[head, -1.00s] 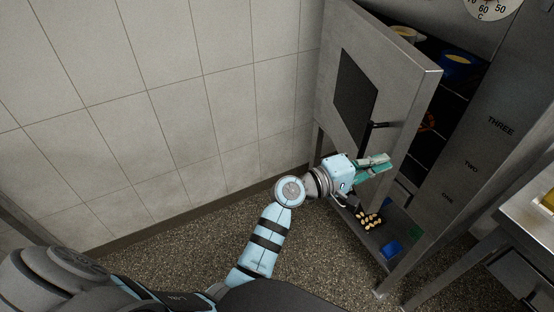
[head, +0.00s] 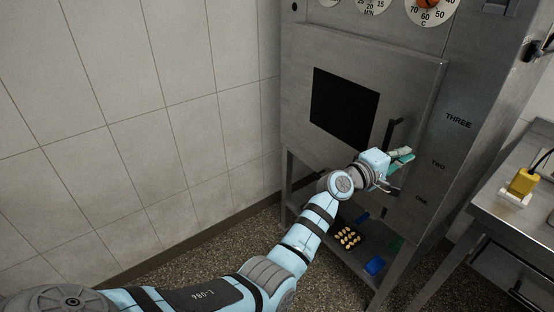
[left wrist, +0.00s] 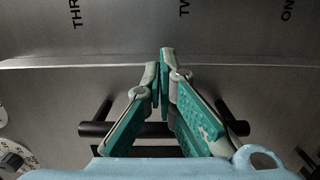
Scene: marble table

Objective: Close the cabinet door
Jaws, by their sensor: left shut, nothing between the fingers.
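The steel cabinet door (head: 310,67) has a dark square window and a black bar handle (head: 390,137). In the head view it lies flat, or nearly flat, against the cabinet front; a small remaining gap cannot be ruled out. My left gripper (head: 405,157) is at the door's right edge, by the lower end of the handle. Its fingers are shut with nothing between them. In the left wrist view the fingertips (left wrist: 164,58) lie over the door edge, and the handle (left wrist: 95,129) shows behind the fingers. My right gripper is out of view.
The cabinet's right panel (head: 455,140) reads THREE, TWO, ONE, with dials above. A lower shelf (head: 345,262) holds yellow pieces and a blue block (head: 375,266). A steel table (head: 500,190) with a yellow object (head: 522,182) stands at right. A tiled wall is at left.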

